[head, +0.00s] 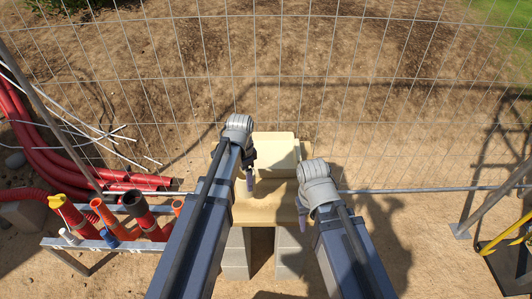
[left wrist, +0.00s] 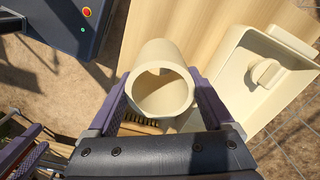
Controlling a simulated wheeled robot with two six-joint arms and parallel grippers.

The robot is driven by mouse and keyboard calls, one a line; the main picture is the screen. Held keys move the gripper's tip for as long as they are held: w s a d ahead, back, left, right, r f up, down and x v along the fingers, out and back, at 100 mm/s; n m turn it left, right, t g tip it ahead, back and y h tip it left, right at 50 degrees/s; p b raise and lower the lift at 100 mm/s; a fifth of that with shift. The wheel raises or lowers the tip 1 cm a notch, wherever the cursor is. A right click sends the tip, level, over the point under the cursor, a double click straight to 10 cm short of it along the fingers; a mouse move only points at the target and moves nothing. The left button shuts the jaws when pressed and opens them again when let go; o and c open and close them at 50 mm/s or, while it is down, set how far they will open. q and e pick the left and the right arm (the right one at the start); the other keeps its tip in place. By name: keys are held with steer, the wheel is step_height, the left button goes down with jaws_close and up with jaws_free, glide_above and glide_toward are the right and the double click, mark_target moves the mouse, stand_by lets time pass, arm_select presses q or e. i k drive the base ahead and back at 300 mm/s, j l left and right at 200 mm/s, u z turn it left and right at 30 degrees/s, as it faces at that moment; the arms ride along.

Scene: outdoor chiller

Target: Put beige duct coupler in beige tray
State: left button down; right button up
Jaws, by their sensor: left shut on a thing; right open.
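The beige duct coupler (left wrist: 165,62), a short hollow tube, sits between the purple fingers of my left gripper (left wrist: 162,92) in the left wrist view. The gripper is shut on it. The tray (head: 275,150) also shows at the table's back. My right gripper (head: 302,218) is open near the table's right edge.
The wooden table (head: 285,204) stands on grey blocks (head: 289,252). A brush (left wrist: 140,127) lies below the coupler. A wire fence (head: 400,120) runs behind. A rack of orange and red pipes (head: 110,225) stands at left.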

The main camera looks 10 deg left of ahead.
mark_target(281, 158)
steer(key=i+l+u, duration=0.3)
steer(key=i+l, duration=0.45)
steer(key=l, duration=0.1)
